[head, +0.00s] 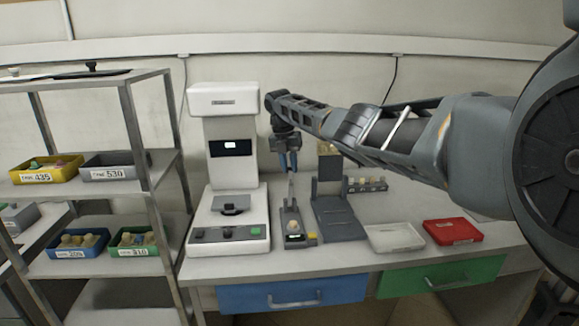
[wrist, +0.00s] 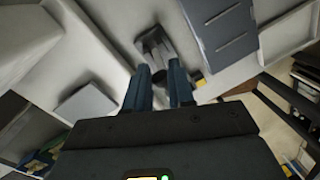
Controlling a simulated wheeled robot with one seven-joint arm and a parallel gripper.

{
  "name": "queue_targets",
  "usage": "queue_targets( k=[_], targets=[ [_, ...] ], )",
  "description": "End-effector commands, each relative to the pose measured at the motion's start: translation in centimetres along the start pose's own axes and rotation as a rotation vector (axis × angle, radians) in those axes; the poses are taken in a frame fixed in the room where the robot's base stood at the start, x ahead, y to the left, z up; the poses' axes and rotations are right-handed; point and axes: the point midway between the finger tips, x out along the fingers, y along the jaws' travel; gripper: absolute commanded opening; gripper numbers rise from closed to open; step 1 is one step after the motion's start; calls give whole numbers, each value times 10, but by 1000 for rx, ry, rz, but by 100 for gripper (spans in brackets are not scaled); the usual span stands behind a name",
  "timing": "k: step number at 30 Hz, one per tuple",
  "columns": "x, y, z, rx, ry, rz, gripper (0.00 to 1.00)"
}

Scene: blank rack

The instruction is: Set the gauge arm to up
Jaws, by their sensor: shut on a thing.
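The gauge (head: 293,232) is a narrow grey device with a small lit display, standing on the bench between the white machine and a dark grey stand. Its thin gauge arm (head: 291,187) rises from the back of the device and looks near upright in the head view. My gripper (head: 288,168) is above it, pointing down, with its blue fingers shut on the upper end of the gauge arm. In the wrist view my gripper (wrist: 160,88) has the dark end of the gauge arm (wrist: 159,76) between its fingers. The fingers partly hide the grip.
The white machine (head: 228,180) stands close on the left, and the dark grey stand (head: 338,215) close on the right. A white tray (head: 394,238) and a red tray (head: 453,231) lie along the bench front. A shelf rack (head: 135,130) with labelled bins stands at the left.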

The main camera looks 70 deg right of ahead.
Motion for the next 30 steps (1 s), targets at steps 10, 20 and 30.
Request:
queue_targets(
  k=[10,20,30],
  targets=[
    [1,8,-6,-16,28,1,0],
    [1,8,-6,-16,29,0,28],
    [1,4,-4,-10,27,-5,48]
  ],
)
